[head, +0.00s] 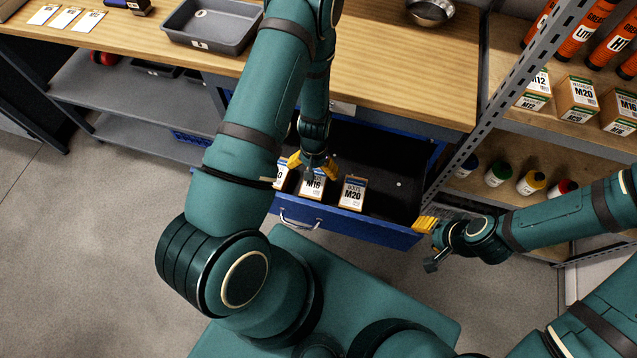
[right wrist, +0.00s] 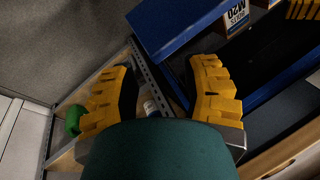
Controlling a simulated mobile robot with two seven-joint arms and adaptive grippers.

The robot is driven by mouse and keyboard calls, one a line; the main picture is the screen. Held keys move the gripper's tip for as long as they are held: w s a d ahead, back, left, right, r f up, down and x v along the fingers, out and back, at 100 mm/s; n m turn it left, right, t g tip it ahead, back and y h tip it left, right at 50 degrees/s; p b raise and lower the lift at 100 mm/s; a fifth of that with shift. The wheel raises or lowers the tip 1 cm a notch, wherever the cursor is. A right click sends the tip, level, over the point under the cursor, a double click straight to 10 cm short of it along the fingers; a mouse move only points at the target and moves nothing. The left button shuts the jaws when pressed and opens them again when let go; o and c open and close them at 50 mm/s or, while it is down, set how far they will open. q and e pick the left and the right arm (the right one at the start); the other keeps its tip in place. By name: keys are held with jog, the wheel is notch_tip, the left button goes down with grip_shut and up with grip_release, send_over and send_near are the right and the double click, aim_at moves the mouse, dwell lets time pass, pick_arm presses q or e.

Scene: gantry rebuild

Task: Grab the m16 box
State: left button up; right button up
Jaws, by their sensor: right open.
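The M16 box (head: 312,187), a small white and brown carton, stands in the open blue drawer (head: 372,229) between two other boxes. My left gripper (head: 314,168) reaches down into the drawer at the top of the M16 box. Its yellow fingers are spread to either side of the box top, and contact cannot be made out. My right gripper (head: 428,243) is open and empty beside the drawer's right front corner. Its two spread fingers also show in the right wrist view (right wrist: 160,88).
An M20 box (head: 352,193) stands right of the M16 box; another box (head: 281,176) is partly hidden on the left. A grey tray (head: 207,28) sits on the workbench (head: 400,70).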

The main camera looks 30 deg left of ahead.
aim_at(314, 182)
pick_arm(q)
jog(key=shift+w+f, duration=0.1)
jog(key=shift+f, duration=0.6)
jog(key=shift+s+d+f, duration=0.1)
jog(key=shift+s+f, duration=0.15)
jog(key=shift+f, duration=0.5)
jog(key=f, duration=0.3)
jog(key=f+b, duration=0.1)
jog(key=f, duration=0.1)
jog(key=shift+s+d, duration=0.25)
jog(key=shift+s, duration=0.1)
jog(key=shift+r, duration=0.1)
jog(key=shift+c, duration=0.3)
jog(key=c, duration=1.1)
